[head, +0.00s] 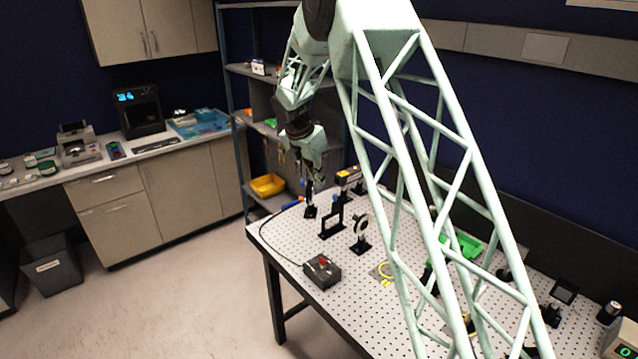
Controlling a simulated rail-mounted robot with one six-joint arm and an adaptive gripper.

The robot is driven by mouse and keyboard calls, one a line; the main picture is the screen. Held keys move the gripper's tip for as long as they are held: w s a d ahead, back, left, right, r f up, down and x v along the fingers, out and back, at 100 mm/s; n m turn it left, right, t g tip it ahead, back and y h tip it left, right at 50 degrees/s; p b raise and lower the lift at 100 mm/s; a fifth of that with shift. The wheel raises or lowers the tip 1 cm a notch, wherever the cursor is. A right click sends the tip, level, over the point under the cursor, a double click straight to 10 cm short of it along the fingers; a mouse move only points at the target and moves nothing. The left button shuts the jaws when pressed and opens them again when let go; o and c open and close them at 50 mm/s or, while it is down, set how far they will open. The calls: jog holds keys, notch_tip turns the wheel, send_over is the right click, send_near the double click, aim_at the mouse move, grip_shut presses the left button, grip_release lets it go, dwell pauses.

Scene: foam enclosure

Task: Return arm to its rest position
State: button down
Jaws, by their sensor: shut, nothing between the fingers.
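My arm is a pale green truss that reaches from the lower right up to the top and bends down at the far end. My gripper (316,176) points downward over the far left corner of the perforated table (290,235). It is shut and nothing shows in its grip. Its tip is close to a small black post mount (310,210); I cannot tell whether they touch.
Black optic mounts (332,222), a round lens holder (361,235) and a black control box (322,270) with a cable stand on the table. A green tray (462,245) is partly behind my arm. A shelf rack (238,130) stands behind.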

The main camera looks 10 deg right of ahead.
jog(key=shift+r, duration=0.1)
jog(key=s+d+r+m+y+b, duration=0.1)
jog(key=s+r+m+b, duration=0.4)
jog(key=s+r, duration=0.75)
jog(key=s+d+r+m+b, duration=0.1)
jog(key=s+r+m+b, duration=0.55)
jog(key=s, duration=1.25)
jog(key=s+a+f+m+b, duration=0.1)
jog(key=s+f+m+b, duration=0.1)
jog(key=s, duration=1.1)
jog(key=s+f+m+y+b, duration=0.1)
jog(key=s+f+m, duration=0.3)
jog(key=s, duration=0.9)
jog(key=s+a+f+m+t+y+b, duration=0.1)
jog(key=s+f+m+b, duration=0.1)
jog(key=s+m, duration=0.6)
jog(key=s+f, duration=0.1)
jog(key=s, duration=0.4)
jog(key=shift+a+f+b, duration=0.25)
jog(key=shift+a+b, duration=0.05)
jog(key=shift+a, duration=0.05)
